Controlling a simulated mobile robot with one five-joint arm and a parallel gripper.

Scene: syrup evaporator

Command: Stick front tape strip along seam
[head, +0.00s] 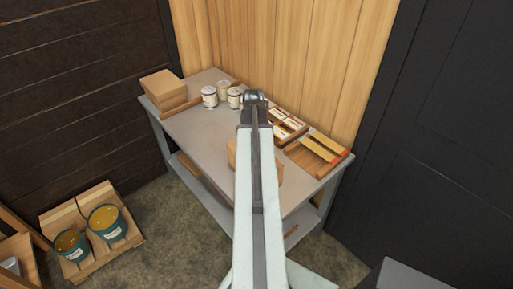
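A cardboard-coloured box (231,156) stands near the front of the grey table (197,128). My arm crosses in front of it, so only slivers show on either side and its seam is hidden. A wooden tray (301,158) at the table's right end carries two yellow strips with red ends, which look like the tape strips: a front strip (318,151) and a back strip (328,142). They lie apart, side by side. My arm reaches up over the table, and its far joint shows near the cans. My gripper is not visible beyond that joint.
A second tray (287,127) with small packets sits beside the strip tray. Several white cans (210,97) stand at the back. Two green buckets (107,222) stand on a floor pallet. The table's left middle is clear.

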